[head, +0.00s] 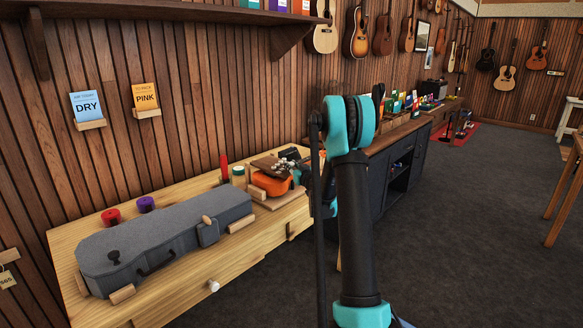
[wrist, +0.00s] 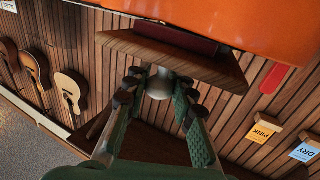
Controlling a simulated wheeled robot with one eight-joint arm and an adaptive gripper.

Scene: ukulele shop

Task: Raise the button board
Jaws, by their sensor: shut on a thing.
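The wooden board, which I take to be the button board (head: 268,164), is a brown slab in the head view, at the far end of the light wood bench beside an orange body (head: 271,185). In the wrist view the board (wrist: 205,68) spans the top middle, with the orange surface (wrist: 262,25) filling the area above it. My gripper (wrist: 159,86) has its dark-tipped fingers closed around a pale rounded knob (wrist: 160,83) at the board's edge. The fingers hide part of the knob. I cannot tell whether the board is clear of what lies under it.
A grey instrument case (head: 165,237) lies along the near bench. Red (head: 111,217) and purple (head: 146,204) spools and a red upright piece (head: 224,168) stand by the wall. DRY (head: 88,106) and PINK (head: 145,98) cards hang above.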

